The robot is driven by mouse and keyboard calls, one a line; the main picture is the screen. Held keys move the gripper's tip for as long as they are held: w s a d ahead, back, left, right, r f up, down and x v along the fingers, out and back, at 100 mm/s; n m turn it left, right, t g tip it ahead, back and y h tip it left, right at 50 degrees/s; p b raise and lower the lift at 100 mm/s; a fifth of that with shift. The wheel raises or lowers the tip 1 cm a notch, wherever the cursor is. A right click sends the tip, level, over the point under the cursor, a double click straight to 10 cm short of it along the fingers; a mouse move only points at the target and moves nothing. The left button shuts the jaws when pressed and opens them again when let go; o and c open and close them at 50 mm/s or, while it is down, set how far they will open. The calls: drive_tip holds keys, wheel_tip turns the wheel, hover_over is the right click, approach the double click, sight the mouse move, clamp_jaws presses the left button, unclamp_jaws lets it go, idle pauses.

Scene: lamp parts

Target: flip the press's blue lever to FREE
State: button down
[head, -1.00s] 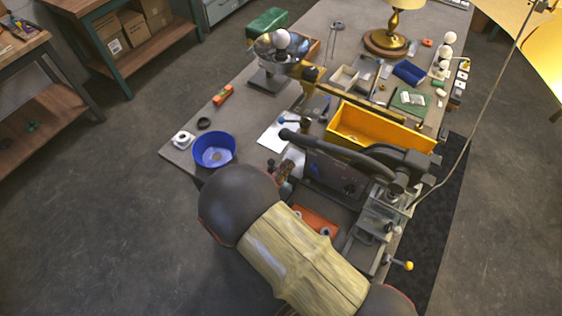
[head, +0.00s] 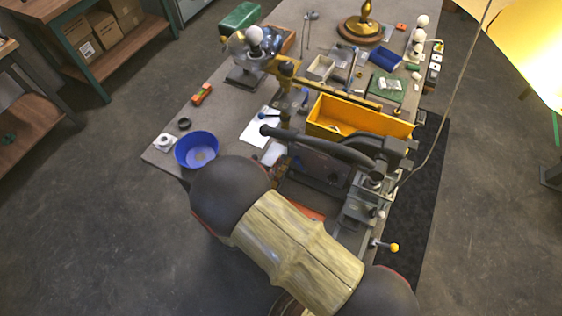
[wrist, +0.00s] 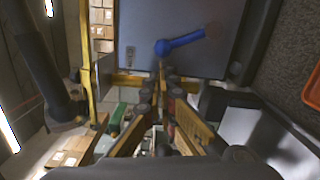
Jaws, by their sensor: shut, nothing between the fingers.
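The press (head: 375,175) stands at the near right part of the bench in the head view, with a long dark handle (head: 320,146). In the wrist view the blue lever (wrist: 184,43) lies on the grey face of the press (wrist: 190,16). Its round hub is at the left and its bar slants slightly up to the right. My gripper (wrist: 162,72) is shut and empty, with its tips just below the hub in the picture. I cannot tell whether they touch it. In the head view my arm hides most of the gripper, and the lever cannot be made out.
A yellow bin (head: 358,122) stands behind the press. A blue bowl (head: 197,150) sits at the bench's left edge, near my arm. A small label (wrist: 130,56) is on the press face left of the lever. A thin cable hangs at the right of the press.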

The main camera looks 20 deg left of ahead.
drive_tip(key=shift+d+r+m+b, duration=0.35)
drive_tip(key=shift+m+b, duration=0.15)
drive_tip(key=shift+m, duration=0.2)
drive_tip(key=shift+d+r, duration=0.1)
drive_tip(key=d+m+b, duration=0.1)
drive_tip(key=r+m+b, duration=0.1)
drive_tip(key=m+b, duration=0.1)
drive_tip(key=shift+s+d, duration=0.1)
drive_tip(key=shift+d, duration=0.25)
drive_tip(key=d+m+b, duration=0.1)
drive_tip(key=b, duration=0.1)
drive_tip(key=d+m+b, duration=0.1)
drive_tip(key=m+b, duration=0.1)
drive_tip(key=b, duration=0.1)
drive_tip(key=shift+s+d+r, duration=0.1)
drive_tip(key=shift+d+r, duration=0.15)
drive_tip(key=shift+r, duration=0.1)
drive_tip(key=d+m+b, duration=0.1)
drive_tip(key=m+b, duration=0.1)
drive_tip(key=b, duration=0.1)
drive_tip(key=d+m+b, duration=0.1)
drive_tip(key=b, duration=0.1)
drive_tip(key=shift+s+d+r+m, duration=0.1)
drive_tip(key=shift+d+r+m, duration=0.15)
drive_tip(key=shift+d+m, duration=0.05)
drive_tip(key=shift+b, duration=0.3)
drive_tip(key=shift+r, duration=0.1)
